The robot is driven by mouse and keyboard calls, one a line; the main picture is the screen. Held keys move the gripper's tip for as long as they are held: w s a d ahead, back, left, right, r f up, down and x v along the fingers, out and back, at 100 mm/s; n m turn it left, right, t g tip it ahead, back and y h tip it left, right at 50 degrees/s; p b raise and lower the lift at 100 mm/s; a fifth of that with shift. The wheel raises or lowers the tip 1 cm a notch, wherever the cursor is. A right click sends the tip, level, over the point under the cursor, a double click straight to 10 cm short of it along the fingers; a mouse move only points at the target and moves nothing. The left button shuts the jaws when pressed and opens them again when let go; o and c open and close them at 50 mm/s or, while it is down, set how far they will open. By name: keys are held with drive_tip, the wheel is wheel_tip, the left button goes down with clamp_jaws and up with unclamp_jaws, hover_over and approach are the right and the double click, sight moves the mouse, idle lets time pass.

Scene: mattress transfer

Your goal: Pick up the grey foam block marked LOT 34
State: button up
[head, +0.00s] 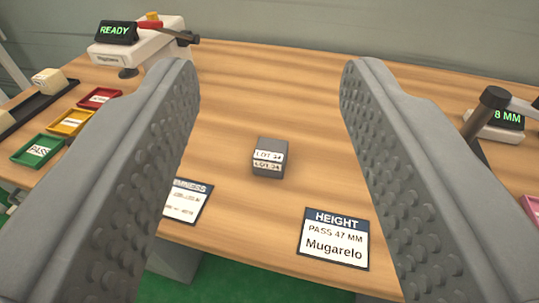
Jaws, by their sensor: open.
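The grey foam block (268,157) marked LOT 34 sits on the wooden table, near the middle of the head view. White labels show on its top and its front side. My gripper (272,85) is open, with its two grey studded fingers wide apart on the left and right of the picture. The block shows in the gap between the fingers, farther away and below the fingertips in the picture. Nothing is held, and no finger appears to touch the block.
A HEIGHT card (335,240) reading PASS 47 MM lies at the front edge, beside a partly hidden card (186,201). Green (37,150), yellow (73,122) and red (99,97) trays stand left. A READY device (135,45) is back left; a gauge display (497,122) is right.

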drive_tip(key=o, duration=0.6)
drive_tip(key=shift+w, duration=0.15)
drive_tip(key=shift+o, duration=0.6)
drive_tip(key=w+f+m+g, duration=0.1)
drive_tip(key=w+f+g, duration=0.2)
drive_tip(key=w+g, duration=0.3)
drive_tip(key=w, duration=0.5)
drive_tip(key=shift+w+f+g, duration=0.2)
drive_tip(key=shift+w+g, duration=0.05)
drive_tip(key=shift+g, duration=0.05)
drive_tip(key=m+g, duration=0.2)
drive_tip(key=g, duration=0.9)
hover_over(271, 149)
wheel_tip(271, 149, down, 7)
wheel_tip(271, 149, down, 18)
drive_tip(key=shift+r, duration=0.1)
